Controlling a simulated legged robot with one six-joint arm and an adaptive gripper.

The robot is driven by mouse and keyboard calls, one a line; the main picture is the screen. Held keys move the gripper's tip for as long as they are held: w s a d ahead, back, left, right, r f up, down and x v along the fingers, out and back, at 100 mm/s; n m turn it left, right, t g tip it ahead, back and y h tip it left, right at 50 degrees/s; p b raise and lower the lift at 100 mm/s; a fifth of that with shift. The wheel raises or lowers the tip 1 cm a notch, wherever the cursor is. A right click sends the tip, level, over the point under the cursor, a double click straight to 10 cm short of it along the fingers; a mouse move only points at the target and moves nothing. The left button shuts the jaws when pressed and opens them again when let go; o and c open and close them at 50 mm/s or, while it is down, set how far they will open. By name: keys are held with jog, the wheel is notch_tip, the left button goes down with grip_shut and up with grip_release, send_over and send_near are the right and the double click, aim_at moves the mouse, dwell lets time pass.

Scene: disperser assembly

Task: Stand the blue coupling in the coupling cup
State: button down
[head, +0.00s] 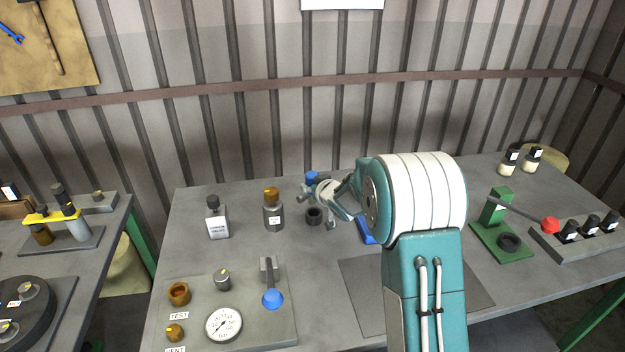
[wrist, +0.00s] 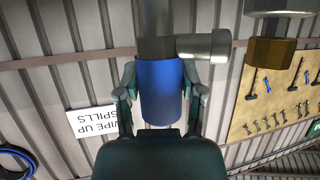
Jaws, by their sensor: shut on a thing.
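My gripper (head: 328,190) is shut on the blue coupling (wrist: 161,92), with one finger on each side of its blue body in the wrist view. A dark band and a grey side stub adjoin the blue body there. In the head view only a small blue part of the coupling (head: 312,176) shows, held above the table. A short dark round cup (head: 314,215), which looks like the coupling cup, stands on the table just below the held coupling. A gap shows between them in the picture, but the exact height is unclear. My arm hides the area to the right.
A blue item (head: 366,231) lies partly behind my arm. A gauge panel (head: 250,335) is at front left, a green lever stand (head: 497,222) at right.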

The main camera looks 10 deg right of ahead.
aim_at(315, 203)
jog(key=shift+d+f, duration=0.2)
jog(key=shift+f, duration=0.35)
jog(key=shift+d+f, duration=0.2)
jog(key=shift+f, duration=0.35)
jog(key=shift+a+f, duration=0.1)
jog(key=shift+f, duration=0.05)
jog(key=shift+a, duration=0.15)
jog(key=shift+d, duration=0.2)
jog(key=shift+f, duration=1.85)
dwell(0.5)
jog(key=shift+c, duration=0.6)
grip_release()
jog(key=shift+f, duration=0.1)
jog(key=shift+s, duration=0.15)
